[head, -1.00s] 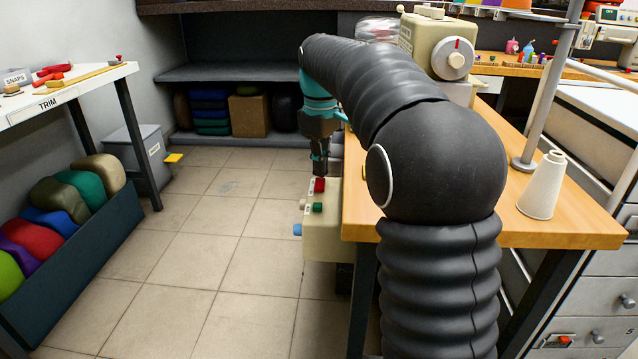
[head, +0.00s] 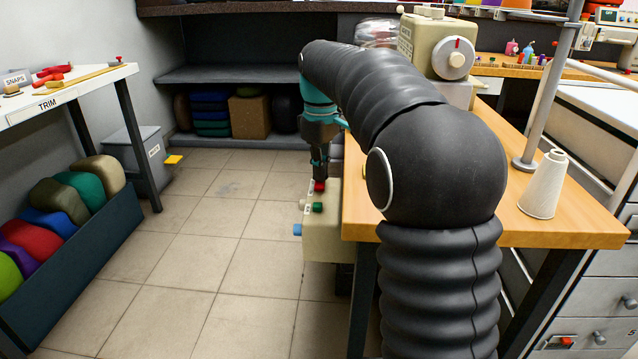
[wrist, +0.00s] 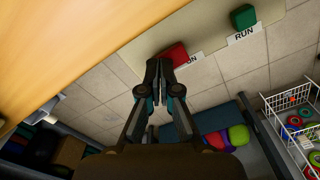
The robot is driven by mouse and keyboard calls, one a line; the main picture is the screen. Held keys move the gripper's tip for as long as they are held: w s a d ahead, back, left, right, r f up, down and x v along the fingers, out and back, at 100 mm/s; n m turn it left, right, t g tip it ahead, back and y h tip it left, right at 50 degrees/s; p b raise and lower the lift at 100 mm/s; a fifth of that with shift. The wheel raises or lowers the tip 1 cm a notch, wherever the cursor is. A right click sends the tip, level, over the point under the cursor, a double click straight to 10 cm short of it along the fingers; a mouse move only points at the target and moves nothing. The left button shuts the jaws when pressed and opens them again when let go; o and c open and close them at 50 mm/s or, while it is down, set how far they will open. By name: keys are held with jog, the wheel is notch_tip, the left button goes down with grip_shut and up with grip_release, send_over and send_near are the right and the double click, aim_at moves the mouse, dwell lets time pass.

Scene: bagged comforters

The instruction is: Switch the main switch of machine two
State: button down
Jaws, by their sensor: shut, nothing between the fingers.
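A beige control box (head: 322,243) hangs at the left edge of the wooden table. On it are a red rocker-like switch (head: 319,187) and a green switch (head: 317,207). In the wrist view the red switch (wrist: 173,54) sits beside a label partly hidden, ending in "ON". The green switch (wrist: 243,17) is beside a "RUN" label. My gripper (wrist: 158,66) is shut and empty, its tips right at the red switch's left end; I cannot tell if they touch. In the head view my gripper (head: 319,178) points down just above the red switch.
The wooden table (head: 470,205) bears a beige machine (head: 440,50) and a white cone (head: 544,185). A blue piece (head: 297,230) sticks out of the box's left side. The tiled floor left of the box is clear. A bin of coloured bundles (head: 85,265) stands further left.

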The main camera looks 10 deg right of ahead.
jog(key=shift+f, duration=0.2)
jog(key=shift+r, duration=0.1)
notch_tip(320, 180, up, 5)
jog(key=p, duration=0.5)
jog(key=shift+r+p, duration=0.35)
jog(key=shift+r, duration=0.6)
